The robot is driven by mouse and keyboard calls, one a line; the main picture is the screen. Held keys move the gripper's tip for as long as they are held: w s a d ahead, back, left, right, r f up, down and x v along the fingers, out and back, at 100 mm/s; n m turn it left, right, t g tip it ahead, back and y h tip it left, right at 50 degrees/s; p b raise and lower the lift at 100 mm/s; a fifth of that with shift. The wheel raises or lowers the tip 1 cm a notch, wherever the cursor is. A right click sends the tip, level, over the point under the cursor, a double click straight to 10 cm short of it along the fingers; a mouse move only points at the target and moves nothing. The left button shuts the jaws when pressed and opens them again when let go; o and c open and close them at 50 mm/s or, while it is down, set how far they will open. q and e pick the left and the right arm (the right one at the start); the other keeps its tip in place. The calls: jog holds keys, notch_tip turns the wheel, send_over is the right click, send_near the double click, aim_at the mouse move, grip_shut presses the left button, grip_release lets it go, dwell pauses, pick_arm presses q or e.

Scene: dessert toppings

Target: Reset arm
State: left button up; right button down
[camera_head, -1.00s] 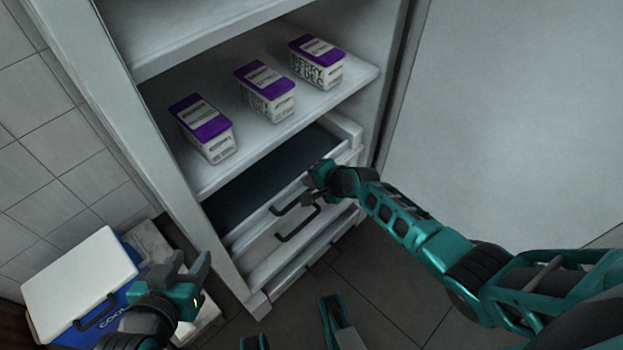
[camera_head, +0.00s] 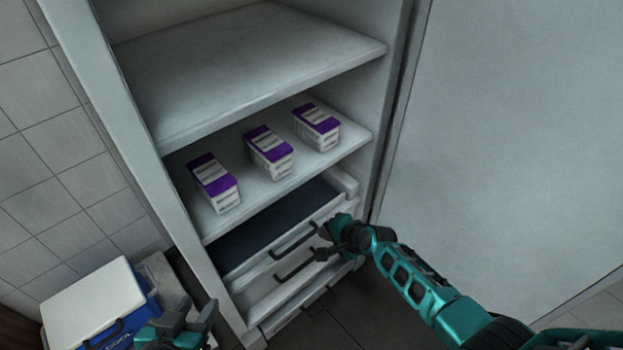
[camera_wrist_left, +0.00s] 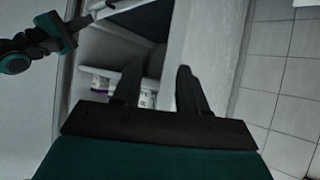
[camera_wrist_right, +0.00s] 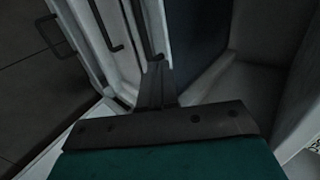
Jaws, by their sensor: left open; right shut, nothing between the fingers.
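My right gripper (camera_head: 326,240) is shut and empty, in front of the drawers near the right end of their handles. In the right wrist view its closed fingers (camera_wrist_right: 155,82) point toward the drawer fronts; whether they touch a handle I cannot tell. My left gripper (camera_head: 202,318) is at the lower left in the head view, beside the blue cooler. In the left wrist view its two fingers (camera_wrist_left: 155,88) are spread apart with nothing between them.
Below is a slightly open drawer (camera_head: 270,232) with a dark interior. A white-lidded blue cooler (camera_head: 135,310) stands at the lower left. The upper shelf (camera_head: 250,60) is empty.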

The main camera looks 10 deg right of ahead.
pick_arm(q)
jog(key=s+a+r+y+p, duration=0.1)
jog(key=a+r+p, duration=0.2)
jog(key=r+p, duration=0.3)
jog(key=p, duration=0.4)
jog(key=shift+r, duration=0.15)
pick_arm(e)
jog(key=s+d+r+n+t+h, duration=0.1)
jog(key=s+d+r+n, duration=0.1)
jog(key=s+r+n, duration=0.5)
jog(key=s+d+r+n+t+h, duration=0.1)
jog(key=s+d+r+n, duration=0.2)
jog(key=s+r+n, duration=0.4)
jog(key=s+r, duration=0.4)
jog(key=s, duration=0.2)
jog(key=shift+s+r+t+h, duration=0.3)
jog(key=shift+r+t+h, duration=0.05)
jog(key=shift+t+h, duration=0.05)
pick_arm(q)
jog(key=shift+s+d, duration=0.1)
jog(key=shift+s, duration=0.05)
jog(key=shift+r, duration=0.1)
pick_arm(e)
jog(key=c, duration=1.8)
grip_release()
jog(key=shift+c, duration=0.2)
